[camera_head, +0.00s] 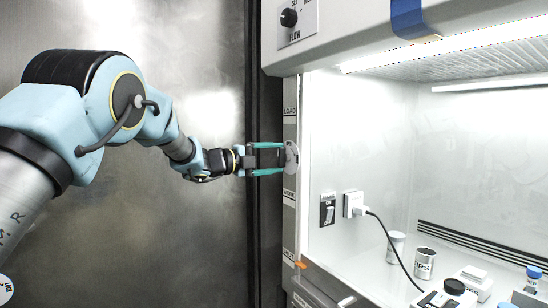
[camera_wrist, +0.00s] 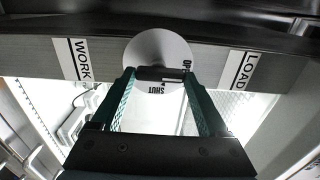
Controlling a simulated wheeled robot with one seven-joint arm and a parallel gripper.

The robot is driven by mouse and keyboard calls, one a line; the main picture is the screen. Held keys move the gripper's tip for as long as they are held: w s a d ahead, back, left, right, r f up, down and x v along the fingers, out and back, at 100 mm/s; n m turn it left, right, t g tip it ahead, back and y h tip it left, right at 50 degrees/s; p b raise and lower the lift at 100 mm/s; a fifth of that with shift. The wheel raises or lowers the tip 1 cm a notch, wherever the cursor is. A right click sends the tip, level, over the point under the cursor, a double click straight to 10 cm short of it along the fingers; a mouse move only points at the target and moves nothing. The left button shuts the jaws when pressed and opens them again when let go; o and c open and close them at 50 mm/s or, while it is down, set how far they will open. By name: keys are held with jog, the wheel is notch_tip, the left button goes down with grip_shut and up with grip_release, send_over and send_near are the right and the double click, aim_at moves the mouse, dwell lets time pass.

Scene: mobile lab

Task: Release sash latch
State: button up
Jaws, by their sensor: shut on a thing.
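The sash latch is a pale round disc (camera_wrist: 158,48) marked OPEN and SHUT, with a dark handle (camera_wrist: 155,73) across it. It is mounted on the vertical frame strip between the WORK and LOAD labels. In the head view the disc (camera_head: 293,158) shows edge-on at the left side of the hood opening. My gripper (camera_head: 283,158) reaches it from the left with its green fingers level. In the wrist view the fingers (camera_wrist: 158,76) stand on either side of the dark handle and are shut on it. The handle's exact turn relative to the marks is partly hidden.
The LOAD label (camera_wrist: 243,70) and WORK label (camera_wrist: 78,60) flank the latch. Inside the hood are a plugged-in black cable (camera_head: 384,232), a wall switch (camera_head: 327,210), cans (camera_head: 425,263) and bottles. A FLOW knob (camera_head: 289,17) is above. A metal wall stands behind my arm.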

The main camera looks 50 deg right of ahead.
dwell(0.6)
jog(key=o, duration=1.2)
jog(key=shift+o, duration=0.2)
jog(key=b+v, duration=0.3)
jog(key=v, duration=0.8)
jog(key=shift+w+d, duration=0.1)
